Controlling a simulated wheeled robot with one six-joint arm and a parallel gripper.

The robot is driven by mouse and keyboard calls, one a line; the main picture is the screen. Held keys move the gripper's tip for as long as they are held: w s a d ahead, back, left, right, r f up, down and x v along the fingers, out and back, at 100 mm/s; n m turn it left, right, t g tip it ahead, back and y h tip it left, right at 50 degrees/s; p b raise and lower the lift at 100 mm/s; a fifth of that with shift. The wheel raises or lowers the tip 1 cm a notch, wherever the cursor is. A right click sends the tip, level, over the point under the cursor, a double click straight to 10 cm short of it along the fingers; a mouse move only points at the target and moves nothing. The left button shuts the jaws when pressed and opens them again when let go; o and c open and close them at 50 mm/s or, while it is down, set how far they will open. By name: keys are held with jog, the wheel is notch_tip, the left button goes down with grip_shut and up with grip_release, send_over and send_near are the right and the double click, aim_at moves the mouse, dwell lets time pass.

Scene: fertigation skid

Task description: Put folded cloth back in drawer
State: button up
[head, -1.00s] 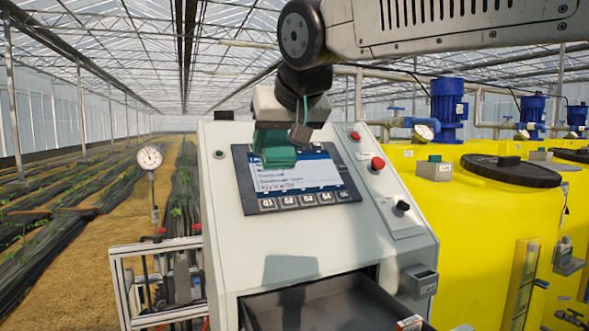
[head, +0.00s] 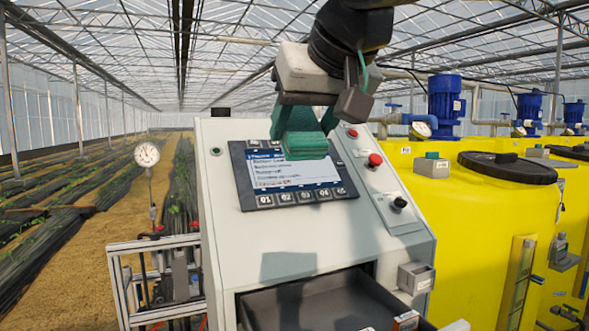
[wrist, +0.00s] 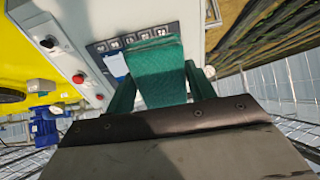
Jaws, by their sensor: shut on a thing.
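The folded cloth (head: 305,146) is green and hangs in front of the control panel's screen. My gripper (head: 303,128) is shut on it, with a green finger at either side. In the wrist view the cloth (wrist: 157,72) fills the space between my gripper's fingers (wrist: 160,88) and hides part of the screen. The drawer (head: 320,306) is dark grey and pulled open at the bottom of the grey cabinet, below the cloth and apart from it. The part of the drawer floor in view looks bare; its front is cut off by the frame edge.
The cabinet's sloping face (head: 225,225) carries a screen (head: 291,171), a red button (head: 375,160) and a black knob (head: 399,203). A small grey box (head: 416,278) sticks out right of the drawer. Yellow tanks (head: 470,235) stand at right, a gauge (head: 147,155) at left.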

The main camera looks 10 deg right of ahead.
jog(key=s, duration=0.2)
jog(key=s+d+r, duration=0.1)
jog(key=s, duration=0.3)
jog(key=shift+s+d+r, duration=0.15)
jog(key=shift+d, duration=0.25)
jog(key=shift+d, duration=0.1)
